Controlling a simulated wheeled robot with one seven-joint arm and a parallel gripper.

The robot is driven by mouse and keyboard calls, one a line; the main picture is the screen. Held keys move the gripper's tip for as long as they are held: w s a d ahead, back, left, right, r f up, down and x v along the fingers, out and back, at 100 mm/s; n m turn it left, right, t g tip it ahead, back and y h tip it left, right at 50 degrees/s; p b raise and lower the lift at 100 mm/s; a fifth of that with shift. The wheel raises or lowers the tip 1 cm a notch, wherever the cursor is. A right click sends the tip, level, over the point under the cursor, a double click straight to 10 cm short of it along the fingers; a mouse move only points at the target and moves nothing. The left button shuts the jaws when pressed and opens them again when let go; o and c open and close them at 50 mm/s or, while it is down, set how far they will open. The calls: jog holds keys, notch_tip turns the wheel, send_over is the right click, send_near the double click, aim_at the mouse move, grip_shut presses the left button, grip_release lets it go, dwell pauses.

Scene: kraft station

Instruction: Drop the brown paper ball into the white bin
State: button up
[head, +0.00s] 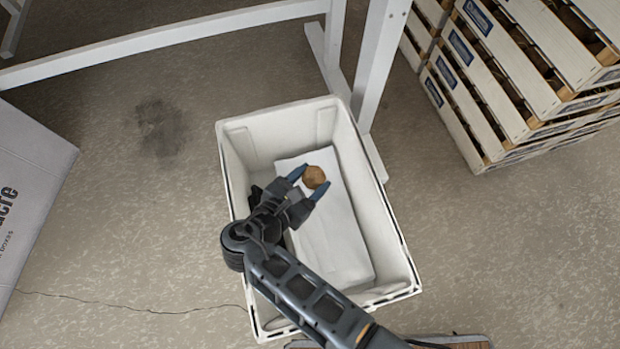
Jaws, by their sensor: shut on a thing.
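The brown paper ball (314,176) is small and round and sits between the fingertips of my gripper (307,182). My gripper is shut on it, one blue-tipped finger on each side. The white bin (402,262) stands on the floor in the middle of the view. In the picture, the ball and gripper lie over the bin's opening, inside its rim. How high the ball is above the bin's bottom I cannot tell. My arm hides part of the bin's left and front side.
A white slab-like thing (336,237) and a dark thing (255,192) lie in the bin. A white table frame (375,65) stands behind it. Slatted crates (500,80) are stacked at the upper right. A cardboard box (30,180) is at the left edge. Floor right of the bin is clear.

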notch_tip(320, 180, down, 2)
jog(key=shift+f+b, duration=0.15)
jog(key=shift+b, duration=0.65)
jog(key=o, duration=1.1)
jog(key=shift+p+v, duration=1.35)
jog(key=shift+v, duration=2.6)
